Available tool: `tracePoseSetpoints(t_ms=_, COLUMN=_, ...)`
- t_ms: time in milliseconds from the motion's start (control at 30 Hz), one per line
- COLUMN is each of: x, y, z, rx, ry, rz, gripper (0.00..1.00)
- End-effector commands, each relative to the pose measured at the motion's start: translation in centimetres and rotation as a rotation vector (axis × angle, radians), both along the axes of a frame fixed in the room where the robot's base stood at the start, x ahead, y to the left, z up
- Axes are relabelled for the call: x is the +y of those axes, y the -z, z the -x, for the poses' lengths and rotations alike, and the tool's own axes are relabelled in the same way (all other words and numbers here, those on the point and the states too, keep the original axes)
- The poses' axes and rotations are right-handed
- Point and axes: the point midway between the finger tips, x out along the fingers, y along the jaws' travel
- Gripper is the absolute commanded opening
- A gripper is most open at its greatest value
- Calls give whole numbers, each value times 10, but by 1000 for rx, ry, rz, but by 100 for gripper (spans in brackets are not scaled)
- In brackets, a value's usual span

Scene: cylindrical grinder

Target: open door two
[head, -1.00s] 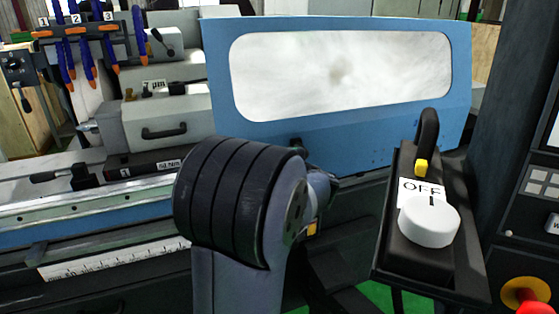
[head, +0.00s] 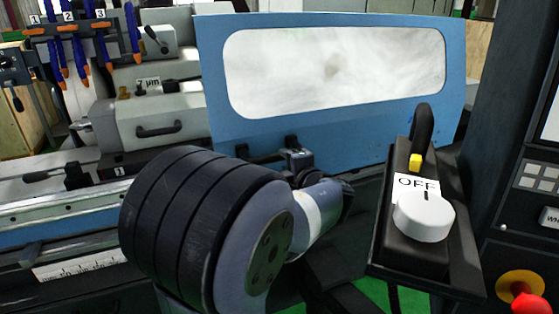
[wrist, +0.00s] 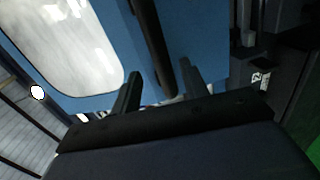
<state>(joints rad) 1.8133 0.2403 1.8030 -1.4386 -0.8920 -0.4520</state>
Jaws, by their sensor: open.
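A blue door (head: 380,132) with a large cloudy window (head: 335,70) stands upright across the back of the head view. No number shows on it. In the wrist view, the blue door (wrist: 205,35) fills the upper middle, and a dark bar handle (wrist: 150,42) runs along it. My gripper (wrist: 161,88) is open, with one finger on each side of the bar's lower end; I cannot tell whether they touch it. In the head view, my gripper (head: 266,148) is in front of the door's lower edge, partly hidden by my arm.
A black control box with a white OFF knob (head: 423,216) and a black loop stands at the right, close to my arm. A red button (head: 530,303) is at the lower right. Grey machine parts (head: 160,125) and blue hoses (head: 133,30) stand at the left.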

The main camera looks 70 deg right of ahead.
Motion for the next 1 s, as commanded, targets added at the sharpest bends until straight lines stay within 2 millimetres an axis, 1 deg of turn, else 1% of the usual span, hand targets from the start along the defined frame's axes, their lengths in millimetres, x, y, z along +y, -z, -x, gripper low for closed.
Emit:
tracePoseSetpoints(t_ms=33, x=8, y=-2, z=7, rx=2, ry=5, rz=1, gripper=43)
tracePoseSetpoints(t_ms=200, x=24, y=-6, z=19, rx=0, ry=2, rz=-1, gripper=43)
tracePoseSetpoints(t_ms=433, x=31, y=-7, z=23, rx=0, ry=-1, rz=-1, gripper=43)
tracePoseSetpoints(t_ms=667, x=30, y=-7, z=23, rx=0, ry=-1, rz=-2, gripper=43)
tracePoseSetpoints(t_ms=767, x=27, y=-6, z=21, rx=0, ry=-1, rz=-2, gripper=43)
tracePoseSetpoints(t_ms=867, x=19, y=-4, z=14, rx=-1, ry=-4, rz=-3, gripper=43)
tracePoseSetpoints(t_ms=1000, x=1, y=1, z=-1, rx=0, ry=-5, rz=-4, gripper=43)
